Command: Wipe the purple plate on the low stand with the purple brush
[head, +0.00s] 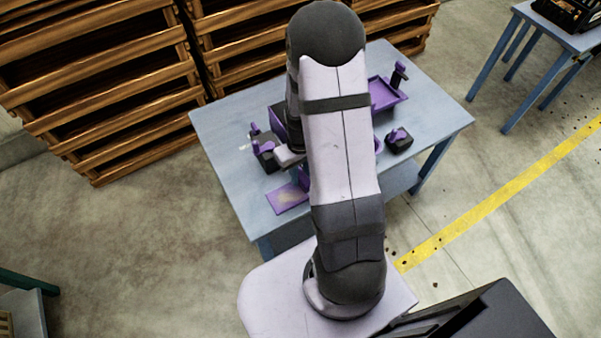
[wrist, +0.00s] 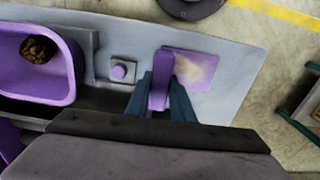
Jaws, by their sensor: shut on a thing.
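The purple plate (head: 285,198) lies near the front left edge of the table, with a pale beige smear on it. It also shows in the wrist view (wrist: 208,82), just beyond my fingertips. My gripper (wrist: 162,88) is shut on a purple upright piece, which looks like the purple brush (wrist: 161,66). The brush overlaps the left part of the plate in the wrist view; I cannot tell whether they touch. In the head view my arm covers most of the gripper, and a bit of purple (head: 303,177) shows beside it. The low stand is hard to make out.
A purple bin (wrist: 72,84) holds a brown lump. On the table (head: 222,130) stand a dark and purple device (head: 265,150), another one (head: 398,140) and a purple tray (head: 385,98). Wooden crates (head: 100,70) stand behind.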

